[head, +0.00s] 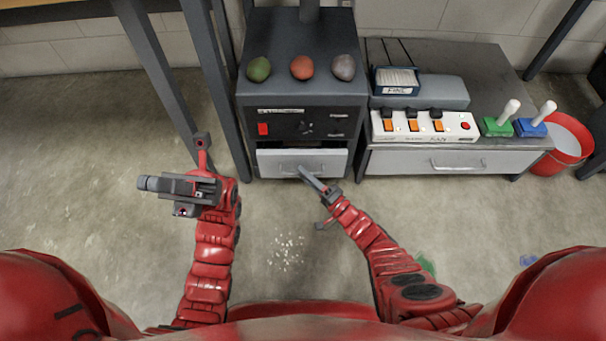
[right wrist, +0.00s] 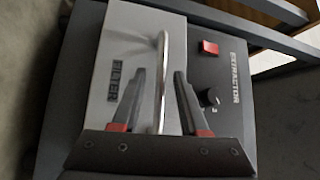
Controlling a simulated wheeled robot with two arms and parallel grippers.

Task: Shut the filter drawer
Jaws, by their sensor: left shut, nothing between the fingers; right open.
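The filter drawer (head: 275,164) has a pale grey front and sits low in the dark extractor cabinet (head: 350,110). It stands out a little from the cabinet, with a dark gap above its front. In the right wrist view its front (right wrist: 115,50) reads FILTER and carries an upright-looking bar handle (right wrist: 161,50). My right gripper (head: 304,172) is open at the drawer front. In its wrist view, the handle shows between the two spread fingers (right wrist: 160,75); contact cannot be told. My left gripper (head: 146,183) is shut and empty, well left of the cabinet.
A red bucket (head: 572,140) stands beyond. Pale crumbs (head: 286,252) lie on the otherwise mostly clear floor before the drawer.

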